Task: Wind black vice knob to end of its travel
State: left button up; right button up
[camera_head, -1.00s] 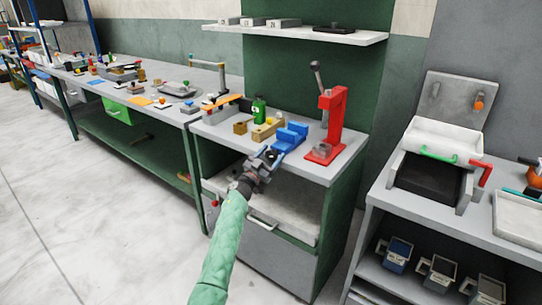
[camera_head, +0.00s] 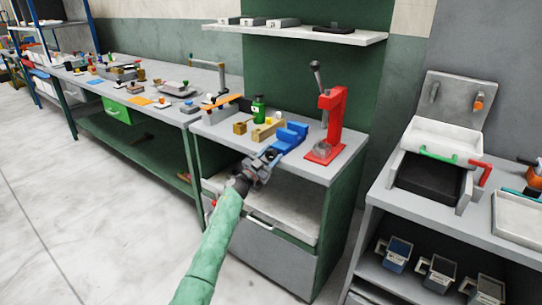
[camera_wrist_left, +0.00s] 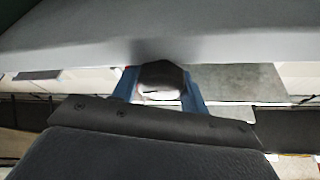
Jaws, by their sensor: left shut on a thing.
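The blue vice (camera_head: 291,136) sits on the grey bench top near its front edge. My left gripper (camera_head: 265,158) reaches the vice's near end from the front and is shut. In the left wrist view the black knob (camera_wrist_left: 163,82) shows as a dark faceted piece between two blue finger parts. The gripper is shut on this knob. The knob's far side and its screw are hidden, and in the head view the gripper covers it. My right gripper is in neither view.
A red press (camera_head: 329,125) stands just right of the vice. A wooden block (camera_head: 267,130) and a green bottle (camera_head: 258,108) stand on its left. The shelf compartment (camera_head: 280,210) below the bench top is open. Clear floor (camera_head: 90,220) lies to the left.

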pick_arm(q)
jog(key=shift+m, duration=0.3)
jog(key=o, duration=1)
jog(key=shift+s+f, duration=0.1)
